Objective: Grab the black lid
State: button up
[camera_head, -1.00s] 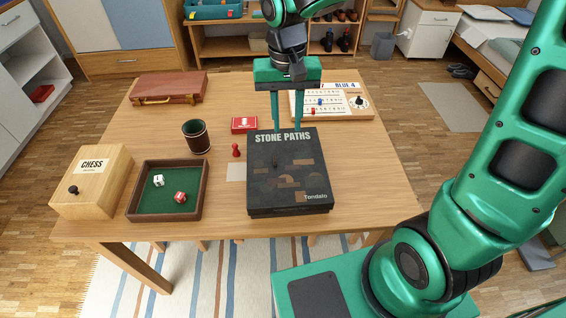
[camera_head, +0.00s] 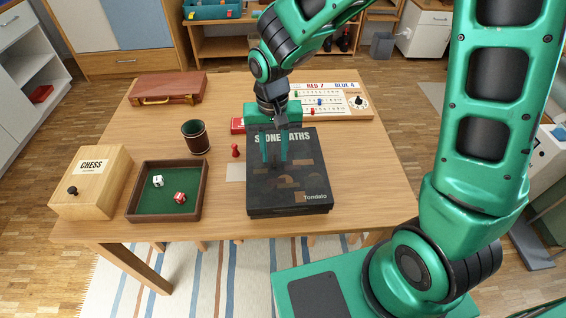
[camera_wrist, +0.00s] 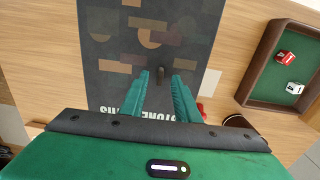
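The black lid (camera_head: 301,181), printed "STONE PATHS" and "Tondalo", covers a flat box on the table. It also shows in the wrist view (camera_wrist: 125,52). The fingers partly hide the lid's title in the head view.
Left of the box are a red pawn (camera_head: 236,150), a dark cup (camera_head: 195,137), a green dice tray (camera_head: 133,203) and a wooden chess box (camera_head: 85,190).

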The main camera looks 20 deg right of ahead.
jog(key=shift+f, duration=0.5)
grip_shut()
jog(key=shift+r, duration=0.15)
